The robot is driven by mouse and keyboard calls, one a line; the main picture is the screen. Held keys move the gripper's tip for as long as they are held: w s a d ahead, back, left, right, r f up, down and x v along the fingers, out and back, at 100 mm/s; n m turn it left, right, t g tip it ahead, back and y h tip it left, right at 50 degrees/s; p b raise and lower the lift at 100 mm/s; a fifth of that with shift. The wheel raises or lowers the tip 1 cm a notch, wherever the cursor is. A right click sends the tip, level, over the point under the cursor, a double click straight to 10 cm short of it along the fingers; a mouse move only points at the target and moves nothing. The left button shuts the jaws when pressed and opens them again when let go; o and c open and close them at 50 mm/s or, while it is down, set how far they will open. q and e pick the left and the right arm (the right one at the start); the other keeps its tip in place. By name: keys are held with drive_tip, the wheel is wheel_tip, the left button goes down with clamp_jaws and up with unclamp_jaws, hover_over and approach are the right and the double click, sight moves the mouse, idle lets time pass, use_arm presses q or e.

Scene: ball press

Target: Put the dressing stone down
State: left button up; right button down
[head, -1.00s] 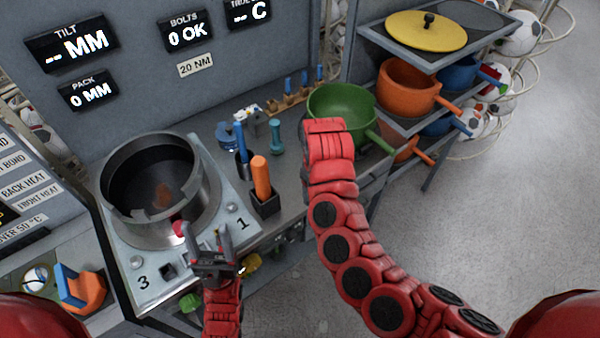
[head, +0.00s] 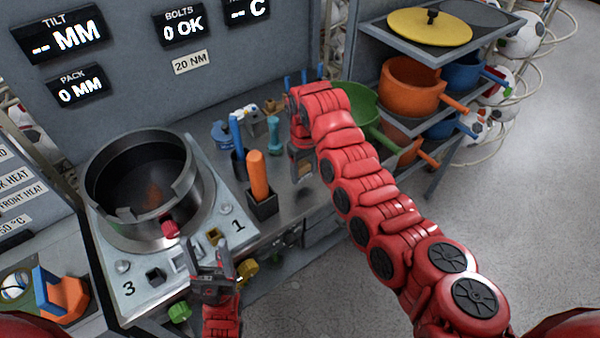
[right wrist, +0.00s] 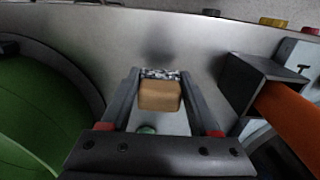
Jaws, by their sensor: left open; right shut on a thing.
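The dressing stone (right wrist: 160,94), a tan block with a speckled grey strip at its far end, is between the fingers of my right gripper (right wrist: 160,80) in the right wrist view. The gripper is shut on it, over the grey metal bench top. In the head view my right gripper (head: 302,172) points down at the bench, left of the green pot, and the stone is hard to make out there. I cannot tell whether the stone touches the bench. My left gripper (head: 210,258) is open and empty in front of the round metal chamber (head: 140,225).
An orange-handled tool stands in a dark holder (head: 262,207), left of my right gripper. A teal dumbbell-shaped tool (head: 274,135) stands behind it. The green pot (head: 364,112) is close on the right, with orange pots (head: 408,88) on shelves beyond. Bare bench lies around the stone.

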sight(300, 173)
drive_tip(key=shift+w+a+f+b, duration=0.15)
drive_tip(key=shift+w+f+b, duration=0.15)
drive_tip(key=shift+w, duration=0.15)
drive_tip(key=shift+w+a+b, duration=0.35)
drive_tip(key=shift+w+b, duration=0.05)
drive_tip(key=shift+w, duration=0.2)
drive_tip(key=shift+w+a+r, duration=0.15)
drive_tip(key=shift+w, duration=0.05)
wheel_tip(300, 173, down, 3)
drive_tip(key=shift+r+p, duration=0.15)
drive_tip(key=shift+p, duration=0.5)
drive_tip(key=shift+f, duration=0.35)
drive_tip(key=shift+f, duration=0.25)
drive_tip(key=shift+c, duration=0.6)
unclamp_jaws()
drive_tip(key=shift+r, duration=0.1)
